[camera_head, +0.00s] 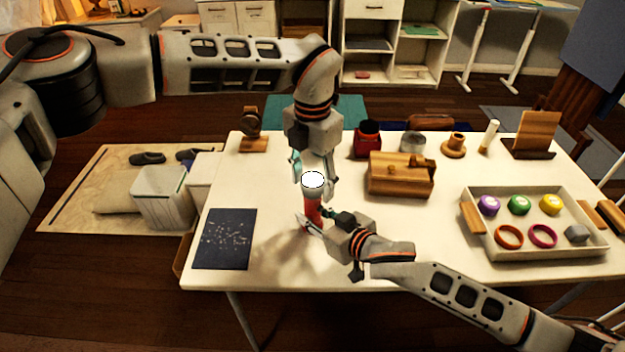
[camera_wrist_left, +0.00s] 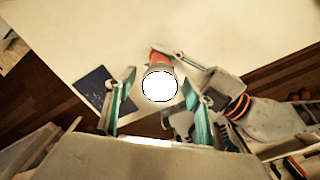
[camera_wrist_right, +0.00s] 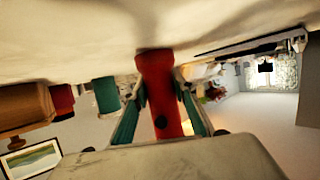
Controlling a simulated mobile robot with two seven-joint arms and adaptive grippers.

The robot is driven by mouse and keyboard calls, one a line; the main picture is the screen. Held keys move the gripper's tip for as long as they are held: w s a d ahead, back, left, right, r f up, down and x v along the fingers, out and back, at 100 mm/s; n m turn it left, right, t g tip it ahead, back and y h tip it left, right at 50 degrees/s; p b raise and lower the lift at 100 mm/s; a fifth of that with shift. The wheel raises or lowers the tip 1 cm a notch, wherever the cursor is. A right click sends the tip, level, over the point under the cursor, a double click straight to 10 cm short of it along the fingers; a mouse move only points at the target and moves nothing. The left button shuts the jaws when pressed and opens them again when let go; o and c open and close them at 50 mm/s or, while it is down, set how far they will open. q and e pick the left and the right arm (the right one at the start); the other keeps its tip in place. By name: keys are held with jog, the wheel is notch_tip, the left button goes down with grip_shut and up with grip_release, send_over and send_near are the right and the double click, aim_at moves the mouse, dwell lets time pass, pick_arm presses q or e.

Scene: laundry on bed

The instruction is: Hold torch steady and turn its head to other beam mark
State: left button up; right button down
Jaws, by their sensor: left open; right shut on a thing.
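The torch has a red body (camera_head: 312,208) and a pale head with a bright white lens (camera_head: 313,179). It stands upright above the table, lens up. My right gripper (camera_head: 315,220) is shut on the red body, which also shows between its fingers in the right wrist view (camera_wrist_right: 160,95). My left gripper (camera_head: 312,163) is above the torch, pointing down. In the left wrist view its open fingers (camera_wrist_left: 160,100) stand either side of the glowing lens (camera_wrist_left: 160,86), apart from it. The beam marks cannot be made out.
The white table (camera_head: 270,270) holds a dark speckled sheet (camera_head: 225,238) at left. A wooden box (camera_head: 400,175), a red jar (camera_head: 367,139) and a watch stand (camera_head: 252,128) stand behind. A tray (camera_head: 480,235) with coloured items is at right. The table front is mostly clear.

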aim_at(312, 179)
pick_arm(q)
notch_tip(312, 179, up, 12)
dwell(0.5)
pick_arm(e)
jog(key=c, duration=1.6)
grip_release()
jog(key=shift+o, duration=0.2)
